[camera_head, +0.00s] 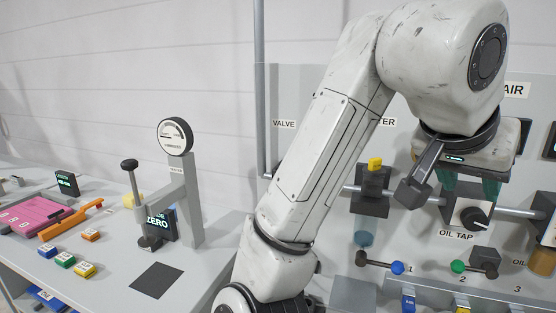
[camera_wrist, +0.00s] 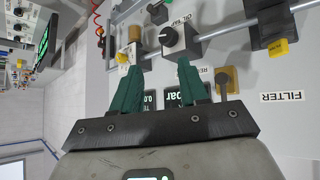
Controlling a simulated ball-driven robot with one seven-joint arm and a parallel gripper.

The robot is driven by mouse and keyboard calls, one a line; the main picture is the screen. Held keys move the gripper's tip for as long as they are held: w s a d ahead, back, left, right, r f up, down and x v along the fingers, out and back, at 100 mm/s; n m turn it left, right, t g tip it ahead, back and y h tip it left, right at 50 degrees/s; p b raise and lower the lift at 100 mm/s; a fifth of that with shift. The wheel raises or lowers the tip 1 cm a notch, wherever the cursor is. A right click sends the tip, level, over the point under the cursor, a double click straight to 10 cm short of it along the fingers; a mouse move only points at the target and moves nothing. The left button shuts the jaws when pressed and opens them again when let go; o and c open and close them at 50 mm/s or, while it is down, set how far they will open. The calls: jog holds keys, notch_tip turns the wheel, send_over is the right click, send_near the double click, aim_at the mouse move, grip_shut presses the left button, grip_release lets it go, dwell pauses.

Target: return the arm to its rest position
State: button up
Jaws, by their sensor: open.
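My white arm rises from the lower middle of the head view, bends at an elbow at the upper right and hangs down at the wrist. My gripper (camera_head: 468,192) points down in front of the wall panel, just above the OIL TAP label, partly covering the fittings behind it. In the wrist view its two green fingers (camera_wrist: 160,70) are apart with nothing between them. The oil tap's black knob (camera_wrist: 170,37) shows beyond the fingertips, and also in the head view (camera_head: 473,217). I cannot tell whether the fingers touch anything.
A grey panel (camera_head: 285,90) carries a horizontal pipe, a yellow-topped valve (camera_head: 374,165) and blue (camera_head: 397,268) and green (camera_head: 458,266) ended levers. At left, a bench (camera_head: 205,262) holds a gauge (camera_head: 174,136) on a post, a pink block (camera_head: 35,215) and several coloured buttons.

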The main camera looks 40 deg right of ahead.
jog(key=w+d+f+n+t+h, duration=0.1)
jog(key=w+f+n+t, duration=0.1)
jog(key=w+f+n, duration=0.5)
jog(key=w+d+f+n+t, duration=0.15)
jog(key=w+f, duration=0.25)
jog(key=f, duration=0.7)
jog(key=s+a+f+n+t+y, duration=0.1)
jog(key=a+f+n+y, duration=0.15)
jog(key=f, duration=0.55)
jog(key=a+f+n+t+y, duration=0.1)
jog(key=a+f+n, duration=0.2)
jog(key=f, duration=0.5)
jog(key=s+a+f+n+g+y, duration=0.1)
jog(key=s+a+f+y, duration=0.2)
jog(key=s+a+f, duration=0.3)
jog(key=s+a+f+n+g+y, duration=0.2)
jog(key=s+a+f, duration=0.4)
jog(key=f, duration=0.5)
jog(key=shift+s+a+f+y, duration=0.4)
jog(key=shift+s+y, duration=0.15)
jog(key=shift+s, duration=0.65)
